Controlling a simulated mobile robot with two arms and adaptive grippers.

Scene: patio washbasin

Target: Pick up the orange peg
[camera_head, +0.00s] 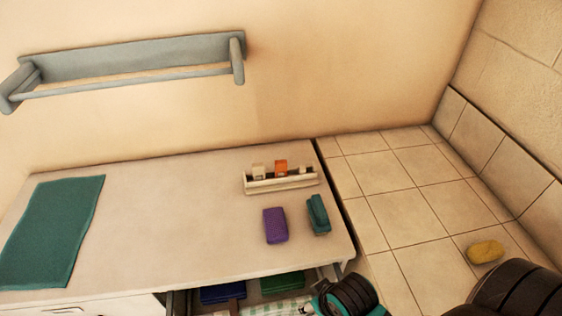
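The orange peg (281,166) stands upright in a long cream holder (282,185) on the pale counter, near its right end. Only its upper part shows; its lower part is hidden by the holder. A cream peg (259,171) stands to its left, and a smaller pale peg (306,170) stands to its right in the same holder. Dark ribbed and teal parts of my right arm show at the bottom edge, well below the holder. No gripper fingers can be made out, and my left arm is not seen.
On the counter (150,215), a purple block (275,225) and a teal block (318,214) lie in front of the holder. A green cloth (50,232) lies far left. An open drawer holds folded items below. A yellow sponge (486,251) lies on tiles. The counter's middle is clear.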

